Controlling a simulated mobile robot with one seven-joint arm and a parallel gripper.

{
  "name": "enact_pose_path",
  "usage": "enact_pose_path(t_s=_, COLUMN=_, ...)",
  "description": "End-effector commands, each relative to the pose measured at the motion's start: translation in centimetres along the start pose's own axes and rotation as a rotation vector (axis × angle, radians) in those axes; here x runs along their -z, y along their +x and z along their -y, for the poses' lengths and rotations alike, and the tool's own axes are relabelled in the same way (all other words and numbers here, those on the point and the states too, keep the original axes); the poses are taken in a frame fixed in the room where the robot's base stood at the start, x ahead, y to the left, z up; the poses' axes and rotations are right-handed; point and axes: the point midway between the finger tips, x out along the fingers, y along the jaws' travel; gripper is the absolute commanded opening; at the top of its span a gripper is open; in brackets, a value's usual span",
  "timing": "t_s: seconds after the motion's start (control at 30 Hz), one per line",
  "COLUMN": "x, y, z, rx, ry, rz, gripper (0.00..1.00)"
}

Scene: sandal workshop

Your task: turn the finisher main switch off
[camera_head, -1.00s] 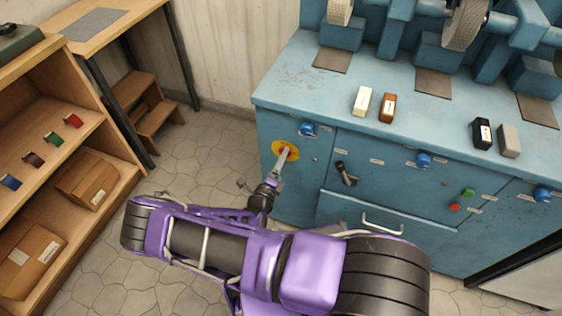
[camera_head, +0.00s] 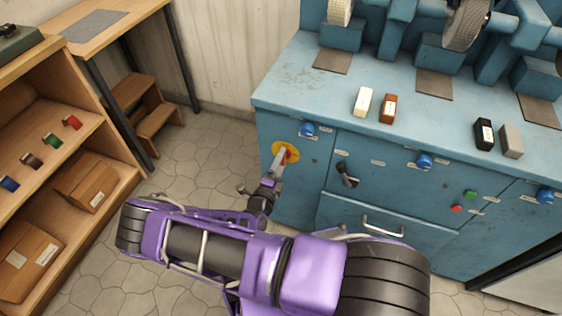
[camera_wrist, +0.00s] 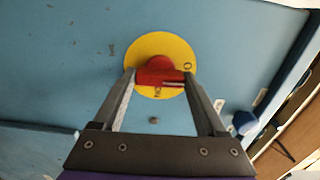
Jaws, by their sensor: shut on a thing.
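The finisher main switch is a red rotary handle (camera_wrist: 158,72) on a round yellow plate (camera_wrist: 181,50), on the front of the blue machine. The plate also shows in the head view (camera_head: 291,147). My gripper (camera_wrist: 160,76) has its two fingers on either side of the red handle and is shut on it. In the wrist view the handle's bar lies roughly crosswise between the fingertips, with a pale stripe toward its right end. Dark marks show on the plate at the right and below the handle. The fingers partly hide the handle in the head view (camera_head: 283,156).
The blue cabinet (camera_head: 283,96) carries blue knobs, a black lever (camera_head: 347,175), a drawer handle (camera_head: 383,226), and green and red buttons. Small blocks lie on its top. A wooden shelf (camera_head: 110,145) stands at the left, with free floor (camera_head: 205,150) between.

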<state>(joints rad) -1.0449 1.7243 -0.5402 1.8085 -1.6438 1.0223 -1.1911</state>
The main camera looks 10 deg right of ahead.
Motion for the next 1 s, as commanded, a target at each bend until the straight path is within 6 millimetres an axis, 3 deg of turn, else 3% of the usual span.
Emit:
enact_pose_path(t_s=0.1, x=0.1, y=-0.1, z=-0.1, rx=-0.002, ry=-0.004, rz=-0.001, gripper=0.19)
enact_pose_path(t_s=0.13, x=0.1, y=-0.1, z=-0.1, rx=-0.002, ry=-0.004, rz=-0.001, gripper=0.76)
enact_pose_path(t_s=0.27, x=0.1, y=-0.1, z=-0.1, rx=-0.002, ry=-0.003, rz=0.000, gripper=0.99)
enact_pose_path(t_s=0.53, x=0.0, y=-0.1, z=0.0, rx=-0.001, ry=-0.001, rz=0.000, gripper=1.00)
enact_pose_path(t_s=0.67, x=-0.1, y=-1.2, z=0.0, rx=-0.002, ry=0.000, rz=0.001, gripper=1.00)
enact_pose_path(t_s=1.0, x=-0.1, y=-8.9, z=0.0, rx=-0.003, ry=0.000, rz=0.003, gripper=1.00)
